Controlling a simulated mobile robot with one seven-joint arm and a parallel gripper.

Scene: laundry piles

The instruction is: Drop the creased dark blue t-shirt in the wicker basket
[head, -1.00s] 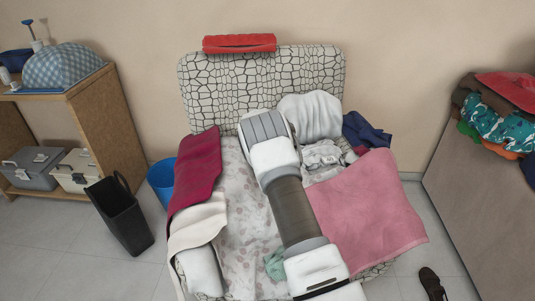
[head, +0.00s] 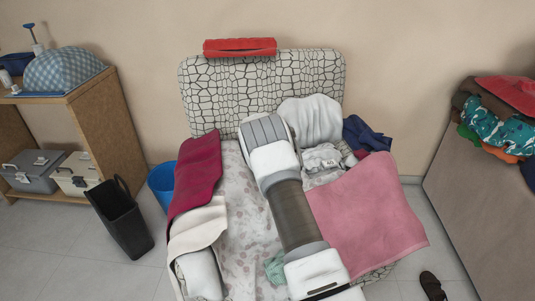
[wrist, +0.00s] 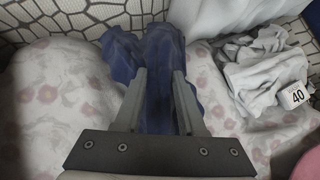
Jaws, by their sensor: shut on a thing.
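My gripper (wrist: 159,76) shows in the wrist view, its two fingers shut on a creased dark blue cloth (wrist: 122,55), which looks like the t-shirt. The cloth bunches between and beyond the fingers, close to the armchair's back and the floral seat cover. In the head view my arm hides the gripper and the held cloth. Another dark blue garment (head: 367,133) lies on the chair's right arm, beside the white pillow. I see no wicker basket in either view.
The patterned armchair (head: 205,95) carries a crimson cloth (head: 195,170), a white pillow (head: 312,118), a pink towel (head: 368,215) and grey-white clothes (wrist: 262,75). A shoe (head: 432,286) lies on the floor at right.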

